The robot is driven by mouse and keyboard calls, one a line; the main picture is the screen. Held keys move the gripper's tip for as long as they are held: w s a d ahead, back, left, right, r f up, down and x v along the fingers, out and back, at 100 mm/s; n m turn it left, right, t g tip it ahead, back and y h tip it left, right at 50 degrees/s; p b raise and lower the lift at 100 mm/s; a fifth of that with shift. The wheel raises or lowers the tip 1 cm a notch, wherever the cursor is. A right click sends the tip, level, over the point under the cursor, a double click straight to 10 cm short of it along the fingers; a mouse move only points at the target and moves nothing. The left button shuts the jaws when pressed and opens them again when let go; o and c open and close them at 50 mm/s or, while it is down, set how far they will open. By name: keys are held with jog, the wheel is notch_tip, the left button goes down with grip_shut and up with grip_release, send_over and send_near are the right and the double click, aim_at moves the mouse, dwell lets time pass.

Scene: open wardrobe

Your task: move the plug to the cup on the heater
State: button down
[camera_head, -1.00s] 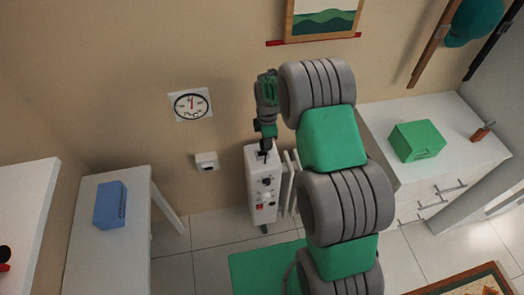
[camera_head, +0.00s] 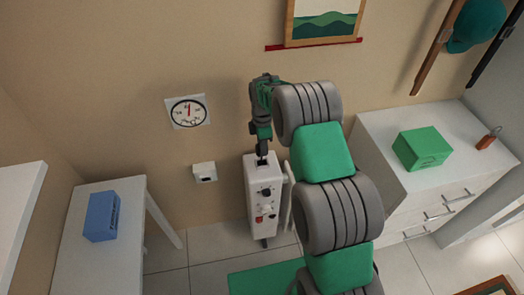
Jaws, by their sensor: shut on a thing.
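The heater (camera_head: 264,187) is a white upright unit with dark knobs and a red switch on its front, standing on the floor by the wall. My gripper (camera_head: 262,151) points down just over its top. It is shut on a small dark thing at its tips, which looks like the plug (camera_head: 262,160). The plug is at the top face of the heater; I cannot tell whether it touches. The cup on the heater cannot be made out; the gripper and plug cover much of the heater's top.
A white wall socket (camera_head: 204,172) is left of the heater, below a dial (camera_head: 188,111). A white table (camera_head: 72,240) with a blue box (camera_head: 102,216) stands left. A white drawer unit (camera_head: 385,128) with a green box (camera_head: 422,148) stands right. A green mat (camera_head: 262,282) lies on the floor.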

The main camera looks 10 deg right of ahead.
jog(key=shift+f+b, duration=1)
jog(key=shift+f, duration=0.7)
jog(key=shift+f+b, duration=1.3)
jog(key=shift+b, duration=0.15)
dwell(0.4)
jog(key=c, duration=1.1)
grip_release()
jog(key=shift+o, duration=0.2)
notch_tip(320, 180, up, 8)
jog(key=shift+f+b, duration=0.1)
jog(key=shift+b, duration=0.4)
